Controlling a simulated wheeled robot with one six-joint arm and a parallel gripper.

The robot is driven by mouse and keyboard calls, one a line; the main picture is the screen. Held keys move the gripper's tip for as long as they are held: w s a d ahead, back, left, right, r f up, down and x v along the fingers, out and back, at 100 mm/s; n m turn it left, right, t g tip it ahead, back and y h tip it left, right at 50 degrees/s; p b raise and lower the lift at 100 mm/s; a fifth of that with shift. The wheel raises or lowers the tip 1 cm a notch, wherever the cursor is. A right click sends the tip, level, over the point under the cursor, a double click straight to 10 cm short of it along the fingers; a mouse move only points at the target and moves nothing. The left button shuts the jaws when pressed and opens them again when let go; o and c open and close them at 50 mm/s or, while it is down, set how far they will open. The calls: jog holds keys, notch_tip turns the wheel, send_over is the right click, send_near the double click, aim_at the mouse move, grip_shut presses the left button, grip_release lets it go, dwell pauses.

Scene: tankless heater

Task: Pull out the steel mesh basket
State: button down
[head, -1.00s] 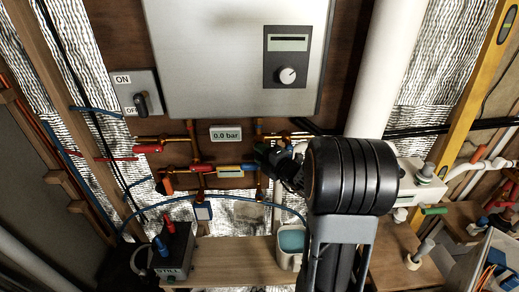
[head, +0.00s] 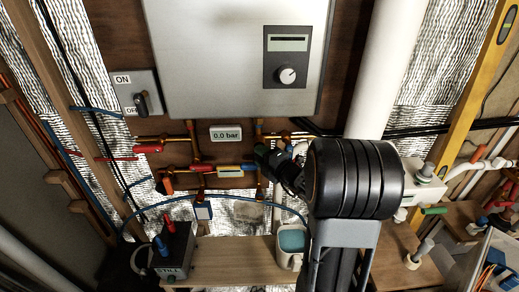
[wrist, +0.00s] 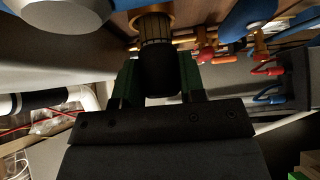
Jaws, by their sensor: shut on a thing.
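In the wrist view, my gripper (wrist: 158,78) has its two green-tipped fingers on either side of a black rounded end piece (wrist: 157,76) and is shut on it. Above this piece, a ribbed, brownish-grey cylinder (wrist: 156,30) shows below a brass ring (wrist: 154,11). This ribbed part may be the steel mesh basket; I cannot tell for certain. In the head view, my gripper (head: 266,158) is small and dark below the heater, at the pipework, and my arm partly hides that area.
The grey heater (head: 235,60) hangs above. Brass pipes with red and blue valve handles (head: 203,169) run left of my gripper. A wooden shelf (head: 235,262) below holds a cup (head: 291,240) and a black box (head: 175,245). A white pipe (head: 385,70) stands at right.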

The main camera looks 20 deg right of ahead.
jog(key=s+a+p, duration=0.1)
jog(key=s+a, duration=0.1)
jog(key=s, duration=0.4)
jog(key=shift+a, duration=0.3)
dwell(0.3)
jog(key=shift+s, duration=0.1)
